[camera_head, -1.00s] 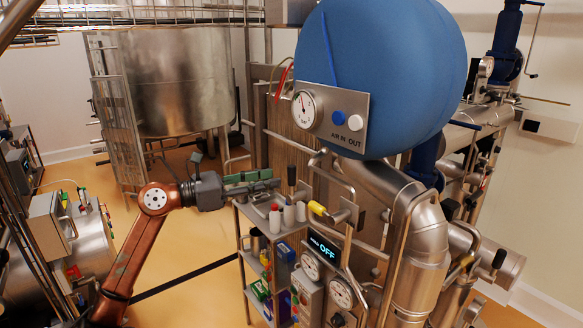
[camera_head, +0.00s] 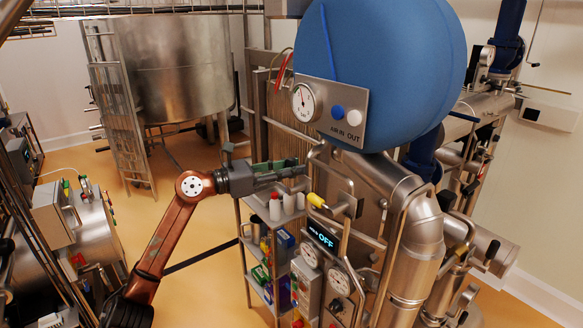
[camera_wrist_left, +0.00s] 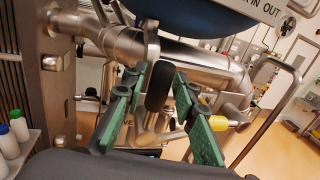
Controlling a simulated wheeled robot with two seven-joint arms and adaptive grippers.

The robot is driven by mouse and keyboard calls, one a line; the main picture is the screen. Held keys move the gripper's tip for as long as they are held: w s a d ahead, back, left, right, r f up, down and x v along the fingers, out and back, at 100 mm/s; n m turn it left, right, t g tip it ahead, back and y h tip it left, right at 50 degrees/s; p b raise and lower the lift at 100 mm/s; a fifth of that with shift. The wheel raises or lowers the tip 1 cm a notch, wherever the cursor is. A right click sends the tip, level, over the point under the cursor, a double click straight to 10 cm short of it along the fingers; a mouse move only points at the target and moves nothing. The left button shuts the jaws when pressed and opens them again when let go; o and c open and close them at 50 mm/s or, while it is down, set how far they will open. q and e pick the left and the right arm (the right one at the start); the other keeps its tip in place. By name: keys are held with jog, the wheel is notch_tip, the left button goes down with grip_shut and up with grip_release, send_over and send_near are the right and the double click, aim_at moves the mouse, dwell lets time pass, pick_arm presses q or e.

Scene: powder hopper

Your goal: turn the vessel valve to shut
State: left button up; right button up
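My left gripper (camera_head: 299,168) reaches in from the left in the head view, above a small shelf stand. In the left wrist view its two green-padded fingers are spread open. A black lever grip (camera_wrist_left: 160,88) on a metal stem, which looks like the vessel valve's handle, shows between the fingers near their tips. Gaps show on both sides of it, so the fingers are not closed on it. In the head view the gripper hides this grip. A yellow-tipped handle (camera_head: 317,201) stands just right of the gripper and also shows in the wrist view (camera_wrist_left: 219,123). My right gripper is out of view.
The blue vessel (camera_head: 385,70) with its gauge panel (camera_head: 328,115) hangs above. Bottles (camera_head: 275,207) stand on the shelf below the gripper. A display (camera_head: 322,236) reading OFF sits below the yellow handle. Bent steel pipes (camera_head: 410,235) crowd the right; open floor lies left.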

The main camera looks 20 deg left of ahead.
pick_arm(q)
grip_shut()
